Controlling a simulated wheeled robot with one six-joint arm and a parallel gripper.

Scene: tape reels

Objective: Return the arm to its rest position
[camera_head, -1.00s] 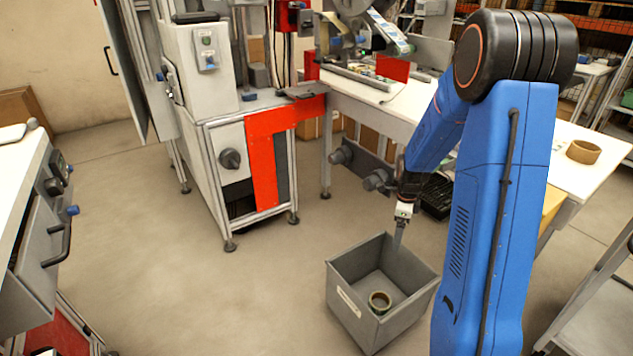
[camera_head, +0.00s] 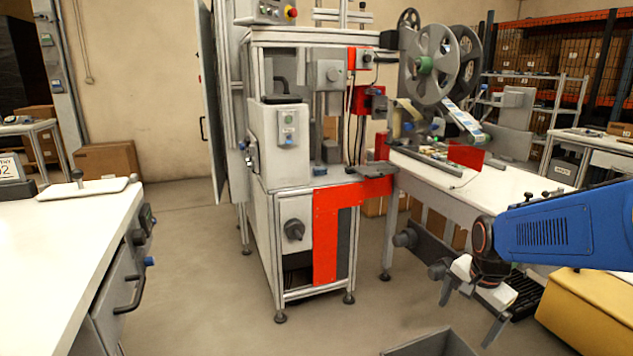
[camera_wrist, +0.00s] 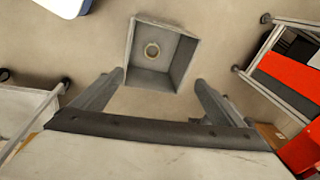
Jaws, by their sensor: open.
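My gripper (camera_head: 470,314) is at the lower right of the head view, at the end of my blue arm. Its two fingers are spread apart with nothing between them. In the wrist view my gripper (camera_wrist: 160,88) shows both fingers apart, above a grey bin. In the head view only the rim of the bin (camera_head: 432,344) shows at the bottom edge, and the reel is hidden there.
A machine frame with red panels (camera_head: 326,240) stands in the middle. A white table (camera_head: 520,190) with large film reels (camera_head: 430,62) is to its right. A white counter (camera_head: 60,250) is at left, and a yellow box (camera_head: 590,310) at lower right. Floor between counter and machine is clear.

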